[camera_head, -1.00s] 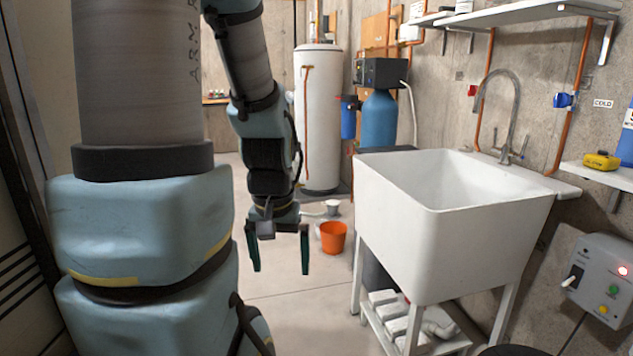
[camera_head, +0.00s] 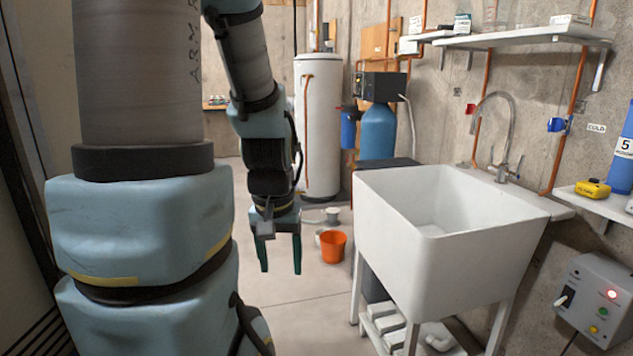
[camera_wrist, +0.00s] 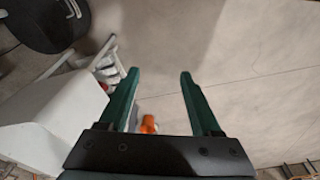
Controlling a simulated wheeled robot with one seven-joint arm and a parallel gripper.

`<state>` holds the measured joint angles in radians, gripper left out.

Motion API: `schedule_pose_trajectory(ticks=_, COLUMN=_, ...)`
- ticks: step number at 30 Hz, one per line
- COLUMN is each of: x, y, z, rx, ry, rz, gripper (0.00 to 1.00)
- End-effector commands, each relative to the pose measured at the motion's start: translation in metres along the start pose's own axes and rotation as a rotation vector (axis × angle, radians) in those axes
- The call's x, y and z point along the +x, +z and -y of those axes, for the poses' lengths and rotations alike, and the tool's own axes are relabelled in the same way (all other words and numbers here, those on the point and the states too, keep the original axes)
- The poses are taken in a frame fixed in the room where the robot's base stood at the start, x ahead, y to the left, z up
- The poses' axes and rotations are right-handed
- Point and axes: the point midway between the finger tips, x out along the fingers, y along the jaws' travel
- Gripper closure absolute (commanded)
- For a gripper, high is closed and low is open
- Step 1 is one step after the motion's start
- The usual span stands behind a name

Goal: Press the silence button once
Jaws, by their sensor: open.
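A grey control box (camera_head: 574,318) is on the wall at the lower right of the head view, right of the sink. Its face has a lit red lamp or button (camera_head: 612,294), a green button (camera_head: 602,312), a yellow button (camera_head: 593,329) and a black switch (camera_head: 566,297) at the left. The labels are too small to read, so I cannot tell which one is silence. My gripper (camera_head: 281,268) is open and empty, pointing down over the floor, well left of the box and apart from it. The wrist view shows both fingers spread with nothing between them (camera_wrist: 160,78); the box is not recognisable there.
A white utility sink (camera_head: 440,270) stands between my gripper and the box. An orange bucket (camera_head: 333,247) is on the floor near the gripper. A wall shelf (camera_head: 575,204) with a yellow device (camera_head: 592,188) is above the box. Floor below the gripper is clear.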

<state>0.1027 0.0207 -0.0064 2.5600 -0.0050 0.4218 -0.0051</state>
Motion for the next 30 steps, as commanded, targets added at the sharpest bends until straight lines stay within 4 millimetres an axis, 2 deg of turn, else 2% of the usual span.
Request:
schedule_pose_trajectory(ticks=2, x=0.0000, y=0.0000, z=0.0000, rx=0.000, ry=0.000, rz=0.000, gripper=0.45)
schedule_pose_trajectory(ticks=17, x=-0.0001, y=0.0000, z=0.0000, rx=0.000, ry=0.000, rz=0.000, gripper=1.00)
schedule_pose_trajectory(ticks=30, x=-0.0001, y=0.0000, z=0.0000, rx=0.000, ry=0.000, rz=0.000, gripper=1.00)
